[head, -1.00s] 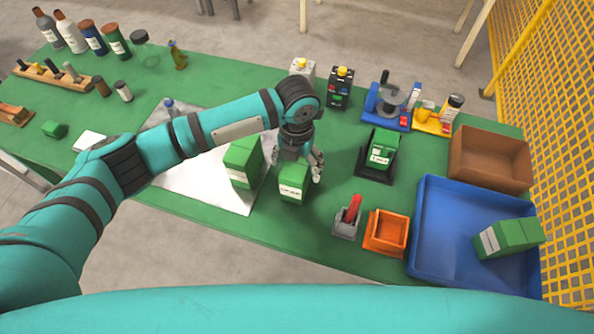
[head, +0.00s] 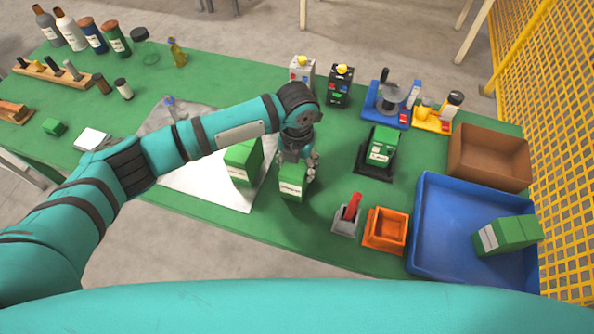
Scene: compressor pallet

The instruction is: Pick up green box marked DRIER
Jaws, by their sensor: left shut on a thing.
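A green box with a white label (head: 291,188) stands on the green table just right of the grey metal sheet. The print on its label is too small to read. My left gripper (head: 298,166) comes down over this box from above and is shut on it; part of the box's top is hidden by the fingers. Another green box (head: 240,160) stands on the sheet to the left, partly behind my left arm. A third green box (head: 508,236) lies in the blue tray (head: 440,240). My right gripper is not in view.
An orange bin (head: 386,232) and a grey holder with a red item (head: 347,216) stand right of the held box. A cardboard box (head: 490,158) stands near the yellow mesh fence (head: 555,120).

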